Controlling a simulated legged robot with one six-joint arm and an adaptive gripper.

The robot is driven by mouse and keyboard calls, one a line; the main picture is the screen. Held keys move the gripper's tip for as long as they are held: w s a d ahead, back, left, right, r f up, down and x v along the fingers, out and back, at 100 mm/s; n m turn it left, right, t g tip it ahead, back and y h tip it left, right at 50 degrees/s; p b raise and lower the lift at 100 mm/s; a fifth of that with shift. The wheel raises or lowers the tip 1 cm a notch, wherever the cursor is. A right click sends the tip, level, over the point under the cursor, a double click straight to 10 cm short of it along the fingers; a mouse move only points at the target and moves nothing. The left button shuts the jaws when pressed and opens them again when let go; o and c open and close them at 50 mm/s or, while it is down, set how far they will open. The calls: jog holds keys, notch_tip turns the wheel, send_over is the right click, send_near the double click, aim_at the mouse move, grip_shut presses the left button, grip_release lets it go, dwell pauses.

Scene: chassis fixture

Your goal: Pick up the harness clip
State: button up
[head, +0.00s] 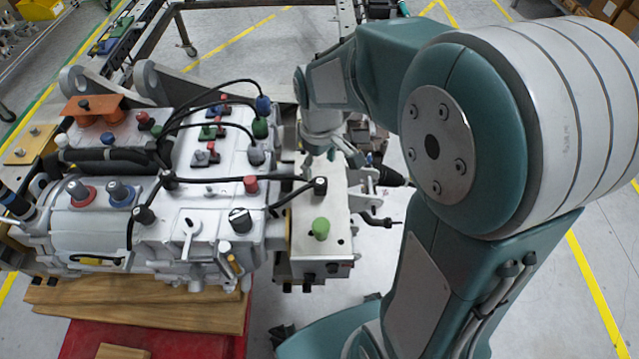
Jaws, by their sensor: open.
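My gripper (320,158) is at the end of my arm, pointing down over the white box at the right end of the chassis assembly. Several small coloured clip-like parts sit on the white chassis (190,228), left of my gripper. They include a red and grey one (205,154), a green one (211,131) and a blue one (217,110). I cannot tell which part is the harness clip.
Black cables (215,180) with coloured plugs cross the chassis top. A green knob (320,228) stands on the white box (338,246) below my gripper. Wooden boards (140,305) and a red surface (85,340) lie under the chassis. A metal frame stands behind; grey floor is open beyond.

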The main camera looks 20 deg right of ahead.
aim_at(320, 181)
notch_tip(320, 181, down, 6)
jog(key=shift+f, duration=0.1)
dwell(0.4)
jog(key=shift+d, duration=0.1)
jog(key=c, duration=0.9)
